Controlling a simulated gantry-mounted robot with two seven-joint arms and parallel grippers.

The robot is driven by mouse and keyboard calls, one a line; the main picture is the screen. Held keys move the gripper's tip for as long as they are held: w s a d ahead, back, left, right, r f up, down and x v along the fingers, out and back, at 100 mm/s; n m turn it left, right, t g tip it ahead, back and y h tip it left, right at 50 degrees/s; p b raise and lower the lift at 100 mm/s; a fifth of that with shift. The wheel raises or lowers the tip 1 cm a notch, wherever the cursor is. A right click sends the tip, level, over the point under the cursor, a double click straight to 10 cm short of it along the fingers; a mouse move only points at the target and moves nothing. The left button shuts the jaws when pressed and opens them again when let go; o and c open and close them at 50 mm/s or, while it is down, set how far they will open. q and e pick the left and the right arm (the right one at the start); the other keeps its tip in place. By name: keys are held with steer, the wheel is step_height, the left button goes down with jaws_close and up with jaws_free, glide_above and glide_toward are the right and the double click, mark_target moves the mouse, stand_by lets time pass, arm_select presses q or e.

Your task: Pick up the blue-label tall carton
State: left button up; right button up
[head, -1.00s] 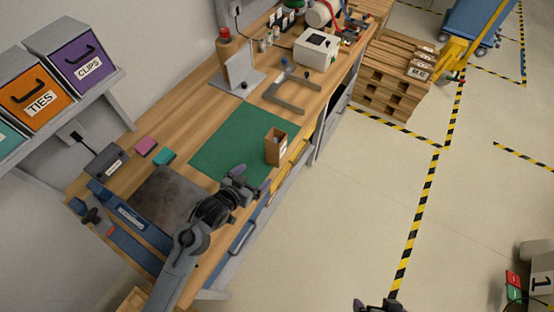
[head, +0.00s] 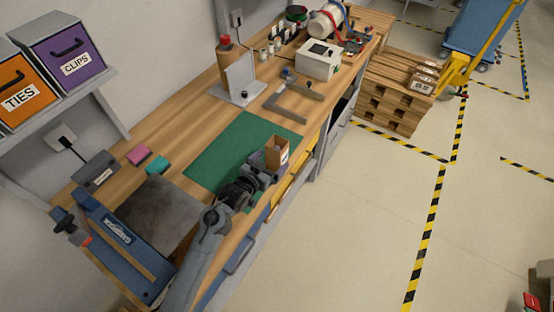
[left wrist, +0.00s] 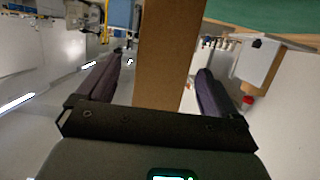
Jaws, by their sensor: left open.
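A tall brown carton (head: 275,154) stands on the near edge of the green mat (head: 225,148) in the head view. A small pale label shows on its right side; I cannot make out its colour. My left gripper (head: 262,170) is open right beside the carton and hides its lower part. In the left wrist view the carton (left wrist: 160,60) runs up between the two dark, spread fingers, with gaps on both sides. My right gripper is not in view.
Beyond the mat are a grey angled bracket (head: 292,98), a white device (head: 319,60) and an upright metal plate (head: 240,78). A pink block (head: 139,155) and a teal block (head: 157,165) lie left of the mat.

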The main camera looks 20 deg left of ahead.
arm_select(q)
steer(key=shift+x, duration=2.5)
steer(key=shift+a, duration=0.1)
steer(key=c, duration=1)
steer(key=shift+c, duration=0.2)
